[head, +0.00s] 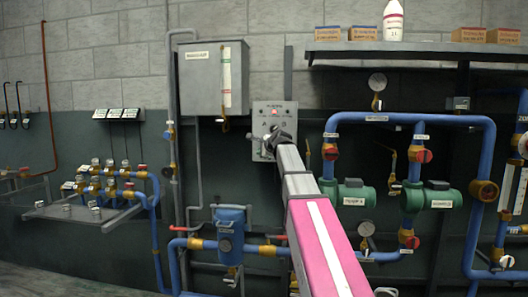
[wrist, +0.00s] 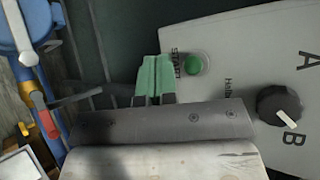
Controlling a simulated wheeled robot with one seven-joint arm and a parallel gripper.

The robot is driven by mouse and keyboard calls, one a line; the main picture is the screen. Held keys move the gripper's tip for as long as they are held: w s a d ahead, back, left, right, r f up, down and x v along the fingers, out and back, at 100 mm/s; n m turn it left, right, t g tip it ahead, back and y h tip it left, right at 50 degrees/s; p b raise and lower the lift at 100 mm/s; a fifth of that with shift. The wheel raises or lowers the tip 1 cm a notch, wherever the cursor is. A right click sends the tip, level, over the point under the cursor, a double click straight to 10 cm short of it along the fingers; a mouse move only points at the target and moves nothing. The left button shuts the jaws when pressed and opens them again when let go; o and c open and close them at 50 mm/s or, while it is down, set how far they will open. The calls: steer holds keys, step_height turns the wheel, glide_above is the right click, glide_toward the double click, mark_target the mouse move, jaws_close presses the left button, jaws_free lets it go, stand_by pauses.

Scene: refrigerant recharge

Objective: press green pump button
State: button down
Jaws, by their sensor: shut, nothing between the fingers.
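The green button (wrist: 193,64) sits on the pale control panel (wrist: 240,50), beside a START label. In the head view the panel (head: 268,108) is a grey box on the wall, its lower part hidden by my arm. My gripper (wrist: 155,78) is shut and empty, its green fingertips together. In the wrist view the tips lie just left of the button, by the panel's edge. I cannot tell whether they touch the panel. In the head view my gripper (head: 275,143) is in front of the panel's lower part; the button is not clearly visible there.
A black knob (wrist: 279,105) with a white pointer is right of the button, near letters A and B. Blue pipes (head: 445,118) with green pumps (head: 432,197) are right of my arm. A grey cabinet (head: 205,80) hangs left of the panel. A blue filter (head: 230,235) is below.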

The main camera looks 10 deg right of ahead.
steer(key=shift+w+d, duration=0.3)
steer(key=shift+w, duration=0.65)
steer(key=shift+w+d, duration=0.3)
steer(key=shift+w, duration=0.6)
stand_by(0.6)
steer(key=shift+w+d, duration=0.1)
steer(key=shift+w, duration=0.3)
steer(key=shift+w+d, duration=0.2)
steer(key=shift+w, duration=0.3)
stand_by(0.7)
steer(key=shift+s, duration=0.1)
steer(key=shift+s+a, duration=0.3)
steer(key=shift+s, duration=0.5)
steer(key=s, duration=0.1)
steer(key=s+a, duration=0.1)
steer(key=s, duration=0.2)
steer(key=shift+s+a, duration=0.3)
steer(key=shift+s, duration=0.1)
